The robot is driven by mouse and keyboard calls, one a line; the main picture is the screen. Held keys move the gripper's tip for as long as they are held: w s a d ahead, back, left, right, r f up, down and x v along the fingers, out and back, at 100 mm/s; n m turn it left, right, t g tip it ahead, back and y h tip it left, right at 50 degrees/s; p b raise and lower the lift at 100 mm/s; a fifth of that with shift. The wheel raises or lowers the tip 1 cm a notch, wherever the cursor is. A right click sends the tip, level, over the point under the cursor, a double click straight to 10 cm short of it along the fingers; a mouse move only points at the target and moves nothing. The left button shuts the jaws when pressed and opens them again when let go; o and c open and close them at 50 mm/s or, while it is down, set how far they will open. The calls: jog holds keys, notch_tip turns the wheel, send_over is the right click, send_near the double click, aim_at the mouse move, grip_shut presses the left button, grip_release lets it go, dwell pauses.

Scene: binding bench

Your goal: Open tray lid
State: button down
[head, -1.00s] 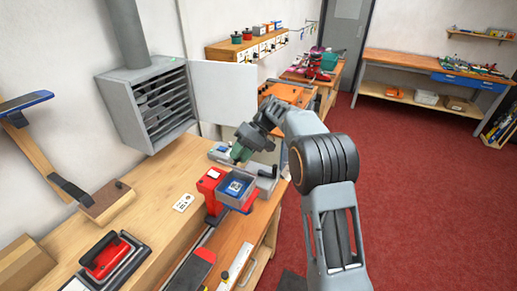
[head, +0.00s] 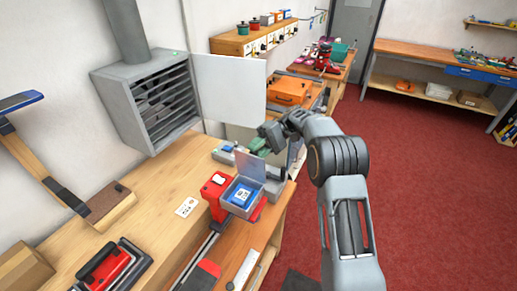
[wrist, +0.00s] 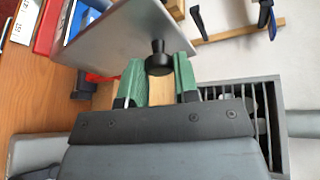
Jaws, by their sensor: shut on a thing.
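The tray (head: 225,204) is a small grey open-topped box on a red stand, with a blue item (head: 242,194) inside. Its grey lid (head: 251,168) stands raised, nearly upright, at the tray's far edge. In the wrist view the lid (wrist: 128,32) is a tilted grey plate with a black knob (wrist: 158,62). My gripper (head: 261,148) is behind the raised lid in the head view. In the wrist view part of the tray's blue and white contents shows past the lid's left edge.
The red stand (head: 215,183) rises beside the tray on the wooden bench (head: 130,215). A grey louvred box (head: 150,100) with an open white door (head: 230,88) hangs on the wall behind. A red-handled tool (head: 103,272) lies front left. A white card (head: 187,207) lies left of the stand.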

dwell(0.4)
jog(key=c, duration=0.9)
grip_release()
jog(key=shift+o, duration=0.2)
